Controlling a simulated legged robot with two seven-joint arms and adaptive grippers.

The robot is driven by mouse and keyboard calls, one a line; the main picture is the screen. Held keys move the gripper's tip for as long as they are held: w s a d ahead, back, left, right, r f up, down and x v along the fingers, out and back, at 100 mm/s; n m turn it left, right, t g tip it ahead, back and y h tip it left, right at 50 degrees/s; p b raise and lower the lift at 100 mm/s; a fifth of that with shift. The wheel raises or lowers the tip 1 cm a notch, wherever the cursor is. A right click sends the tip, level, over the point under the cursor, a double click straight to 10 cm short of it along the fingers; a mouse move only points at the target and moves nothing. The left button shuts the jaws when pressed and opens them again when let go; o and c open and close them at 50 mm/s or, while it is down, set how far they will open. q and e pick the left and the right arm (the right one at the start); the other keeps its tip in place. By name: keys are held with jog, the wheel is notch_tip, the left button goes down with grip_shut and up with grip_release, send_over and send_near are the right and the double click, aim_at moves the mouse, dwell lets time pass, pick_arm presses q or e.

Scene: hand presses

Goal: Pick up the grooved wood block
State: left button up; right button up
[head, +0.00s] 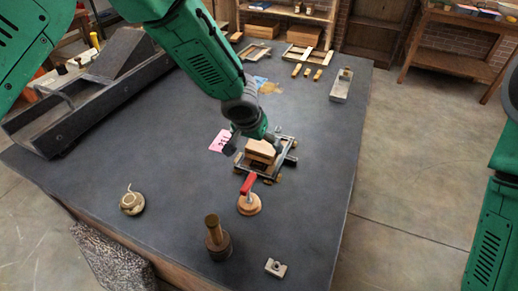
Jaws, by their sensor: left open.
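A tan wood block (262,147), likely the grooved one, sits in a small dark metal frame (250,170) near the middle of the dark table. Any groove is too small to make out. My left gripper (255,146) reaches down over the block from above. Its dark fingers are spread, one on the left of the block and one on the right. I cannot tell whether either finger touches it. The gripper's body hides the block's far side. My right arm shows at the right edge, but its gripper is out of view.
Close in front stand a red-handled tool (248,199) and a brass-handled cylinder (217,240). A pink card (220,140) lies left of the frame. A round tin (132,203) and a small metal block (276,267) are nearer. A long dark press bed (70,120) fills the left.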

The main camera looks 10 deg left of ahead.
aim_at(261, 146)
pick_arm(q)
jog(key=f, duration=0.1)
jog(key=w+d+f, duration=0.1)
jog(key=f, duration=0.1)
jog(key=shift+w+d+p, duration=0.25)
jog(key=shift+w+p, duration=0.1)
jog(key=shift+w+d, duration=0.1)
jog(key=shift+d, duration=0.15)
jog(key=shift+a, duration=0.6)
jog(key=c, duration=1.3)
